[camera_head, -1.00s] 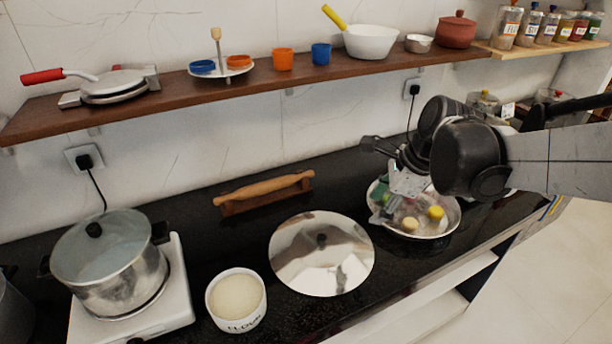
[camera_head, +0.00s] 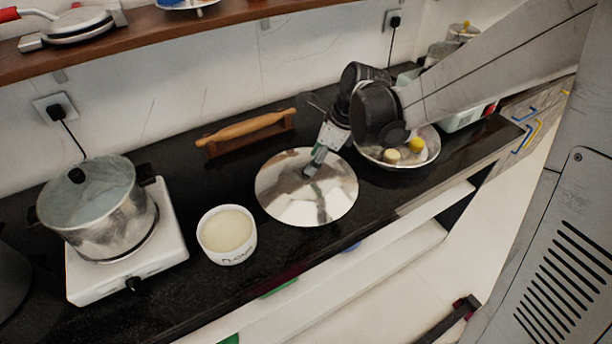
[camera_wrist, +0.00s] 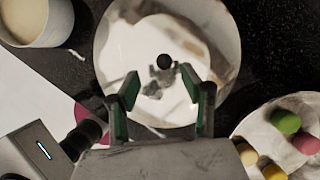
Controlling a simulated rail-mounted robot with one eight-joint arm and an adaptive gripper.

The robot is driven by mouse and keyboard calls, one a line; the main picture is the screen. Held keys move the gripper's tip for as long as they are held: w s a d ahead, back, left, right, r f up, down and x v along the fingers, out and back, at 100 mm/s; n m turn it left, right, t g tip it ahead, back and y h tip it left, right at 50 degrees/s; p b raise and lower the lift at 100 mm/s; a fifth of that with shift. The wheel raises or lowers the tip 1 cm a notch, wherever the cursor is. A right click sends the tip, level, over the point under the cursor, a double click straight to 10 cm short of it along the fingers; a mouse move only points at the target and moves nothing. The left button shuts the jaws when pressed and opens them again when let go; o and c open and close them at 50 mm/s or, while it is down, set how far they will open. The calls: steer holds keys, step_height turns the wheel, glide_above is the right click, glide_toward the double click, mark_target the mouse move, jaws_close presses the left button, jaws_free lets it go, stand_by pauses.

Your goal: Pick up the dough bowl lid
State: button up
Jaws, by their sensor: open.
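The dough bowl lid (camera_head: 285,198) is a round, shiny silver disc with a dark knob, on the black counter in the head view. It also shows in the wrist view (camera_wrist: 125,45), with its dark knob (camera_wrist: 165,61) near the middle. My gripper (camera_head: 312,170) is over the lid, close to the knob, which it largely hides in the head view. In the wrist view my gripper (camera_wrist: 163,92) is open, its two green-edged fingers apart with nothing between them. The knob appears beyond the fingertips, roughly centred between them. I cannot tell the exact height above the lid.
A white bowl of flour (camera_head: 227,234) stands left of the lid, and a steel pot (camera_head: 99,210) sits on a white stove (camera_head: 172,247). A rolling pin (camera_head: 247,128) lies behind. A bowl of vegetables (camera_head: 427,156) is close on the right.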

mark_target(307, 178)
steer(key=shift+w+b+x, duration=0.15)
steer(key=shift+b+x, duration=0.05)
steer(key=shift+x, duration=1.15)
steer(key=shift+w+b+x, duration=0.15)
steer(key=shift+x, duration=1.2)
steer(key=shift+d, duration=0.15)
steer(key=shift+c, duration=0.5)
jaws_close()
